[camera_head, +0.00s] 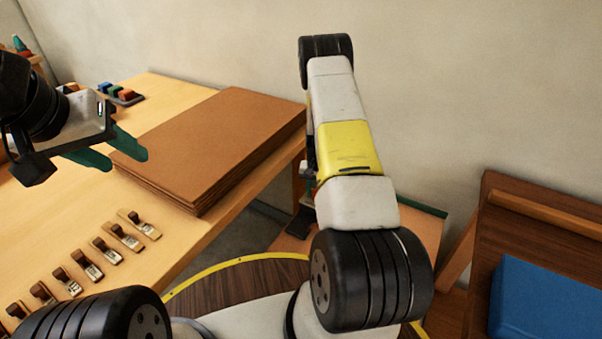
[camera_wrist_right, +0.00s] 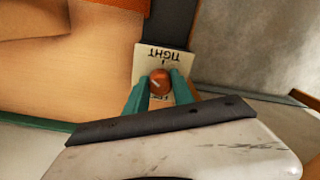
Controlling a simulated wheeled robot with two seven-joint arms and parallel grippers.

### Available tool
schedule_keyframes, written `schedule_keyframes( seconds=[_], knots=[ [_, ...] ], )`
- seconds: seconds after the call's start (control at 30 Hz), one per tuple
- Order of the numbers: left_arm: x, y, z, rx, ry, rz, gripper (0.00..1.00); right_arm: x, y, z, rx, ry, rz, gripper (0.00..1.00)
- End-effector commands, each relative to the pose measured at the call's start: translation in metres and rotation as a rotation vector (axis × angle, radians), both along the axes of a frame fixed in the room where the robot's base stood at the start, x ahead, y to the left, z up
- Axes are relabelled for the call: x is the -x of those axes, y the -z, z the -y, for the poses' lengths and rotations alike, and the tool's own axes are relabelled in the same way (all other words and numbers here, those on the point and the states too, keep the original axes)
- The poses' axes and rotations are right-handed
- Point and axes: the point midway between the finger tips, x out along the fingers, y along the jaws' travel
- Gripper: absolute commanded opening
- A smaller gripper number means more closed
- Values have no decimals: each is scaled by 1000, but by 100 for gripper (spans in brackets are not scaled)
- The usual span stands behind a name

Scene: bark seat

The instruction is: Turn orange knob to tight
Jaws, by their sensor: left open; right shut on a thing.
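The orange knob (camera_wrist_right: 159,80) sits on a pale label plate (camera_wrist_right: 148,62) in the right wrist view. The word TIGHT shows upside down on the plate, above the knob. More lettering below the knob is partly hidden by the fingers. A short pale mark shows on the knob's face, toward its lower left. My right gripper (camera_wrist_right: 160,88) has its teal fingers on either side of the knob and is shut on it. In the head view my right arm covers the knob. My left gripper (camera_head: 122,158) is open and empty beside the brown board stack.
A stack of brown boards (camera_head: 215,145) lies on the wooden bench (camera_head: 185,245). Several small metal-and-wood pieces (camera_head: 88,265) lie in a row along the bench. A blue pad (camera_head: 545,300) on a dark wooden piece is at the right. A wall stands behind.

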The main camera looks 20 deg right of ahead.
Motion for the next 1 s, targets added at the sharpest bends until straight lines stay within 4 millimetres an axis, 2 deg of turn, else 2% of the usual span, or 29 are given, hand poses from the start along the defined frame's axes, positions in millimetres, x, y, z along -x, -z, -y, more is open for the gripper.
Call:
schedule_keyframes(
  seconds=[0.7,1.0],
  knots=[
    [0,0,0,0,0,0,45,-3,-1,-1,0,672,4,0],
    [0,0,0,0,0,0,45,-3,-1,0,0,891,6,0]
  ],
)
